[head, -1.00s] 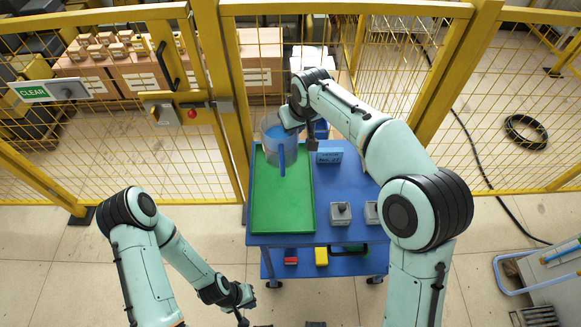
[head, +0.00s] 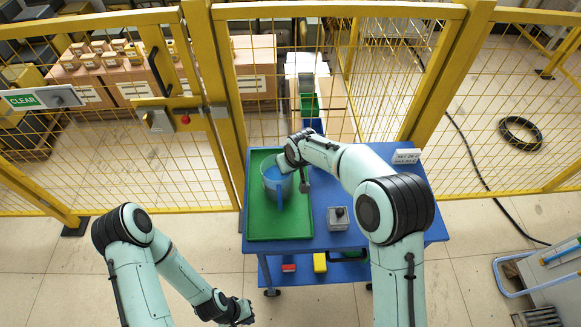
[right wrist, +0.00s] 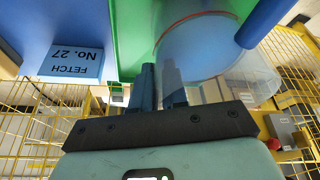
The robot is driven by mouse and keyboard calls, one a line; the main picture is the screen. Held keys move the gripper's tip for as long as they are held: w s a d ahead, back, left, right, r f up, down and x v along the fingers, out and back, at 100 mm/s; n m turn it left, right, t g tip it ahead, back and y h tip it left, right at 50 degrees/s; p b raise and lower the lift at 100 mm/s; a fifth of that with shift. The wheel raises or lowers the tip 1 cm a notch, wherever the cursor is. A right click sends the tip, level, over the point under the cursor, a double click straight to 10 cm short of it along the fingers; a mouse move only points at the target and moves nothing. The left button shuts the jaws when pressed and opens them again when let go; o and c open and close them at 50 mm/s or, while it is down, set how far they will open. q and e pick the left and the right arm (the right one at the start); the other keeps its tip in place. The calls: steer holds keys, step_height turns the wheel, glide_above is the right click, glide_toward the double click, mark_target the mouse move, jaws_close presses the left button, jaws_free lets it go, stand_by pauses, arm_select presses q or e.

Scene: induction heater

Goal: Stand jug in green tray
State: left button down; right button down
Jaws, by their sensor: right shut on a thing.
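The clear jug (head: 268,182) with a blue handle (head: 279,200) and a bluish interior is over the upper middle of the green tray (head: 280,226). It looks about upright; I cannot tell whether its base touches the tray. My right gripper (head: 299,172) is at the jug's right side, shut on it. In the right wrist view, the fingers (right wrist: 160,85) meet the jug's clear wall (right wrist: 215,50), with the handle (right wrist: 265,20) on the far side and the green tray (right wrist: 132,35) beyond. My left gripper (head: 240,314) is low at the bottom edge, away from the cart; its jaws are unclear.
The tray lies on the left of a blue cart (head: 325,240). A grey block with a knob (head: 338,220) stands right of the tray. A card (head: 407,156) stands at the back right. Yellow mesh fencing (head: 226,110) runs behind. The tray's front half is clear.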

steer(key=c, duration=1.1)
jaws_free()
steer(key=shift+f, duration=0.1)
steer(key=v, duration=1.2)
